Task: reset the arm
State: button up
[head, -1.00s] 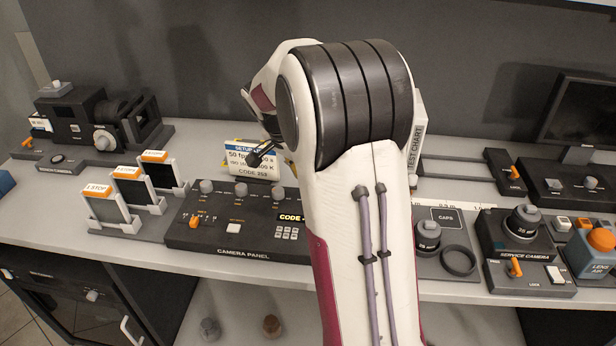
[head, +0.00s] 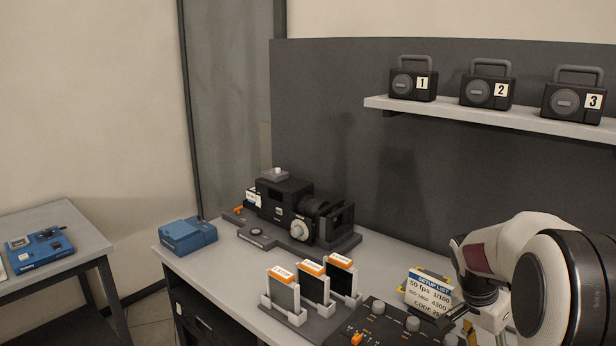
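My arm enters at the lower right, its large white and black joints filling that corner. The wrist bends down, and my gripper (head: 456,314) shows only as a small dark end beside the setup list card (head: 428,290). Its fingers are too small and partly hidden, so I cannot tell whether they are open or shut. The card stands upright behind the camera panel (head: 385,325), which is cut off by the bottom edge. I cannot tell whether the gripper touches the card.
Three filter frames (head: 314,284) stand in holders left of the panel. A black camera (head: 290,205) is behind them, with a blue box (head: 188,236) at the bench's left end. Three numbered cases (head: 487,92) sit on a wall shelf (head: 490,115). A side table (head: 45,275) holds a blue device (head: 40,248).

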jog(key=s+a+r+n+t+y, duration=0.1)
jog(key=s+a+r+n, duration=0.2)
jog(key=s+a, duration=0.5)
jog(key=s+a+r+n+t+y, duration=0.1)
jog(key=s+a+r+n, duration=0.3)
jog(key=s+a, duration=0.4)
jog(key=s+a+r+n+t+y, duration=0.1)
jog(key=s+a+r+n+t, duration=0.2)
jog(key=s+a+n, duration=0.2)
jog(key=shift+s+a+r+y, duration=0.35)
jog(key=shift+s+a+y, duration=0.05)
jog(key=shift+s+a, duration=1.2)
jog(key=shift+w, duration=0.1)
